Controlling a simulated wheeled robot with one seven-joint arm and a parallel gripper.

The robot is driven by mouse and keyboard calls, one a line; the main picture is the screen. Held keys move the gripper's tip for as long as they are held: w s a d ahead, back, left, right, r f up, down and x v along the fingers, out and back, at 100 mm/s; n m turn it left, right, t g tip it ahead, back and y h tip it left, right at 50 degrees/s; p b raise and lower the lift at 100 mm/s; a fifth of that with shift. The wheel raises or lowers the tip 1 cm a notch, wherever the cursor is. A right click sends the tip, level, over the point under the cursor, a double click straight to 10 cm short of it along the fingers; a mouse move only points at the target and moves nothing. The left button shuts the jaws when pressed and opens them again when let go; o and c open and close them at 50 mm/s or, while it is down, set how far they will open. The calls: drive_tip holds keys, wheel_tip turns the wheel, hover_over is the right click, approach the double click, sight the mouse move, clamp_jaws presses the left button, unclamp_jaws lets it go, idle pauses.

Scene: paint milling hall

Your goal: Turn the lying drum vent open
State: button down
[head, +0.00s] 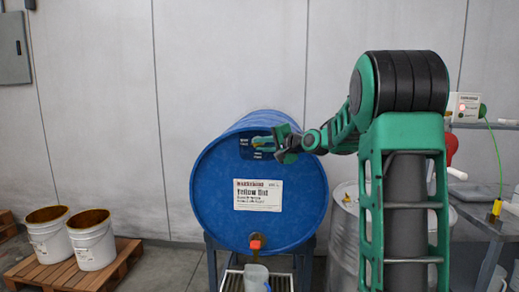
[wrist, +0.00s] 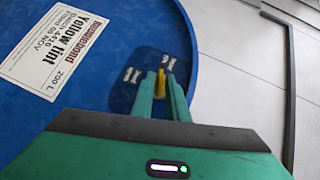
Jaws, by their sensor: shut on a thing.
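A blue drum (head: 215,208) lies on its side on a stand, its round end facing me, with a white "Yellow tint" label (head: 258,195). The drum's vent is a small yellow piece (wrist: 161,84) on a dark patch near the upper edge of that end, with small white labels beside it. My gripper (wrist: 166,88) is at the vent, its two green fingers shut on the yellow piece. In the head view my gripper (head: 270,144) hides most of the vent. The wrist view also shows the drum end (wrist: 95,70) and its label (wrist: 52,42).
A tap with an orange-red handle (head: 255,239) sits low on the drum end, above a clear jug (head: 256,278). Two white buckets (head: 92,243) stand on a pallet at left. A metal drum (head: 342,235) and a bench (head: 480,200) are at right.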

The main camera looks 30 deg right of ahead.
drive_tip(key=shift+a+r+n+g+h, duration=0.2)
drive_tip(key=shift+n+g+h, duration=0.4)
drive_tip(key=shift+n+g, duration=0.3)
drive_tip(key=shift+w+a+r+n+g+h, duration=0.15)
drive_tip(key=shift+w+a+n+g+h, duration=0.05)
drive_tip(key=shift+n+g+h, duration=0.8)
drive_tip(key=shift+w+a+r+n+g+h, duration=0.15)
drive_tip(key=shift+a+n+g+h, duration=0.1)
drive_tip(key=shift+n+g+h, duration=0.7)
drive_tip(key=shift+w+a+r+n+g+h, duration=0.2)
drive_tip(key=shift+n+g+h, duration=0.45)
drive_tip(key=shift+g+h, duration=0.6)
drive_tip(key=c, duration=1.9)
unclamp_jaws()
drive_tip(key=v, duration=1)
drive_tip(key=shift+a+r, duration=0.15)
drive_tip(key=shift+a, duration=0.05)
